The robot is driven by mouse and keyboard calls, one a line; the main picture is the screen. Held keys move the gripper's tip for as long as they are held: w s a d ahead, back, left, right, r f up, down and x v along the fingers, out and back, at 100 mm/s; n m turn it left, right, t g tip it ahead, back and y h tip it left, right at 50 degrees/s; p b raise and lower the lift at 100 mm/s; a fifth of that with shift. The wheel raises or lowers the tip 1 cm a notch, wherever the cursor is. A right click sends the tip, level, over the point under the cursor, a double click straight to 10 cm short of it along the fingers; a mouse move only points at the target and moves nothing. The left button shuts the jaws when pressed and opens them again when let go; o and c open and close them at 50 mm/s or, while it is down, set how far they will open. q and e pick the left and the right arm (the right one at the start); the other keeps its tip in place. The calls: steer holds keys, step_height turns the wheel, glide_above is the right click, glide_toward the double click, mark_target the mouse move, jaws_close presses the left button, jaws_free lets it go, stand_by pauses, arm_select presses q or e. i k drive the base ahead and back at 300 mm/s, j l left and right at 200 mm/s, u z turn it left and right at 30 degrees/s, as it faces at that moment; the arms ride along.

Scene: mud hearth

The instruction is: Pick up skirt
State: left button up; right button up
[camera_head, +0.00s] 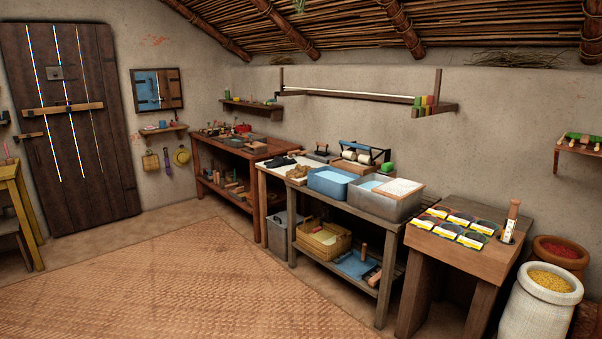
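I cannot make out a skirt for certain. A small dark, cloth-like item (280,161) lies on the left part of the washing table (268,173), beside some tan pieces (300,171). It is too small to tell whether it is the skirt. Neither of my grippers is in view.
The washing table carries a blue basin (331,182) and a grey basin (376,200). A workbench (228,145) stands to its left. A wooden block table (464,250) and filled sacks (540,305) stand at right. The woven mat (165,285) is clear.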

mark_target(300, 171)
steer(key=i, duration=1.25)
